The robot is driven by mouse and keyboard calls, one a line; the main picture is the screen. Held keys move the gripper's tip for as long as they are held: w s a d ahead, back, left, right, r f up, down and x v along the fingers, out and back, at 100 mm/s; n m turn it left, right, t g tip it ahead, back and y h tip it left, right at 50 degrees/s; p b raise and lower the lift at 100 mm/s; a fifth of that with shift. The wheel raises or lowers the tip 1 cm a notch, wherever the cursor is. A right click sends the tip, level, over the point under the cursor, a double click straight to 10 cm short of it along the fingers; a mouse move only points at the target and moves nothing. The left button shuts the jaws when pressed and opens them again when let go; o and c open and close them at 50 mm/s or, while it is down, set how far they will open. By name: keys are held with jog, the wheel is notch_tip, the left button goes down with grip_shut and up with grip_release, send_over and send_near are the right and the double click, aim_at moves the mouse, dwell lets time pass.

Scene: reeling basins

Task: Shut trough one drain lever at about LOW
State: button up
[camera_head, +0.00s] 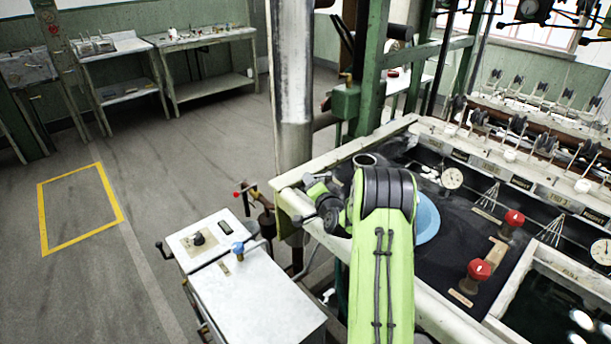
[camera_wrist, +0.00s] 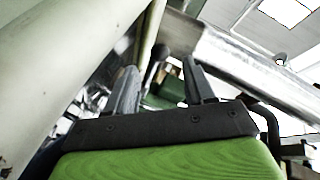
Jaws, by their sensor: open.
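Trough one's cream rim (camera_head: 325,153) runs beside my green arm in the head view. A lever with a red ball end (camera_head: 237,194) sticks out to the left from a dark valve fitting (camera_head: 266,222) by the trough's outer corner. I cannot read a LOW mark on it. In the wrist view my gripper (camera_wrist: 160,78) is open, with its two dark fingers apart. A dark rounded knob (camera_wrist: 160,51) shows between and beyond the fingertips, apart from them; I cannot tell whether it belongs to the drain lever.
A white cabinet (camera_head: 262,300) with knobs stands below left of the trough. A grey pillar (camera_head: 293,80) rises behind the corner. Floor at left is clear.

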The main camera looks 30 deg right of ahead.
aim_at(317, 176)
jog(key=x, duration=0.7)
jog(key=shift+w+d, duration=0.1)
grip_shut()
